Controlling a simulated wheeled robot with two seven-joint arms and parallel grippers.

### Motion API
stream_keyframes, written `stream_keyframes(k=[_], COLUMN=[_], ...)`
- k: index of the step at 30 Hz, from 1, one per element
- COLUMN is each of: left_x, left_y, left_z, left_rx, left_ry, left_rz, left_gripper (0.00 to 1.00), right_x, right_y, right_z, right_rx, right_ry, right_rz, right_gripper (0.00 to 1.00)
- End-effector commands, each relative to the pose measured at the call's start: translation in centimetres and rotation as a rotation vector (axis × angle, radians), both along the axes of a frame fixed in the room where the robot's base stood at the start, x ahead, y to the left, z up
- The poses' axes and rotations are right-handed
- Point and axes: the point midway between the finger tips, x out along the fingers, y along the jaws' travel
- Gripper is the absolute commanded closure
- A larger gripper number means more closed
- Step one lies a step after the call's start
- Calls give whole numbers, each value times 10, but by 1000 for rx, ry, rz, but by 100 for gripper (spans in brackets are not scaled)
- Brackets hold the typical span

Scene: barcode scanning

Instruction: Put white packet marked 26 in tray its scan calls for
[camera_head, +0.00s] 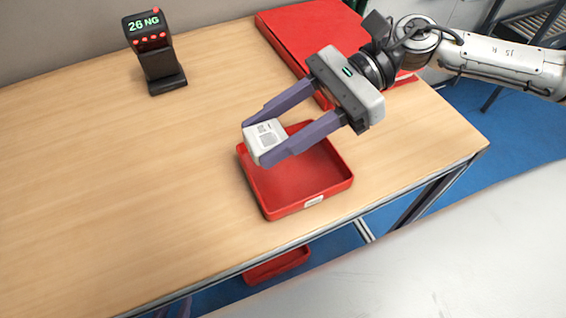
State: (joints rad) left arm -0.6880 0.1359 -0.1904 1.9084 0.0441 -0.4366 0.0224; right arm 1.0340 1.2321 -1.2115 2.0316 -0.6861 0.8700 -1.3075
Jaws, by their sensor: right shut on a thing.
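My right gripper (277,131) is shut on a small white packet (264,139) with a dark printed label on its face. It holds the packet above the left back part of a small red tray (300,184), which looks empty and has a white label on its front wall. The number on the packet is too small to read. A black scanner stand (157,62) at the back left shows "26 NG" in green, with a row of red lights under it. My left gripper is not in view.
A larger flat red tray or lid (305,40) lies at the back, partly behind my right arm. Another red tray (277,265) shows below the table's front edge.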

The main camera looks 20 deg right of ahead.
Motion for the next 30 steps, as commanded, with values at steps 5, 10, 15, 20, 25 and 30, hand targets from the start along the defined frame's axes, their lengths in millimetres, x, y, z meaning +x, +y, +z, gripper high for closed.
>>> stream_keyframes(k=[5,10,15,20,25,30], left_x=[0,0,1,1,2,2], left_y=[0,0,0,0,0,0], left_z=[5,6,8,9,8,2], left_rx=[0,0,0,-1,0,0], left_ry=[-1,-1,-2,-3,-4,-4], left_rz=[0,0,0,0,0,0], left_gripper=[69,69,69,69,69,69], right_x=[0,0,0,0,0,0], right_y=[1,1,1,1,1,1], right_z=[-30,-46,-70,-77,-77,-82], right_rx=[2,1,2,1,1,1], right_ry=[4,4,5,2,2,1], right_rz=[-1,-2,-1,-2,-2,-1], right_gripper=[83,83,83,83,83,83])
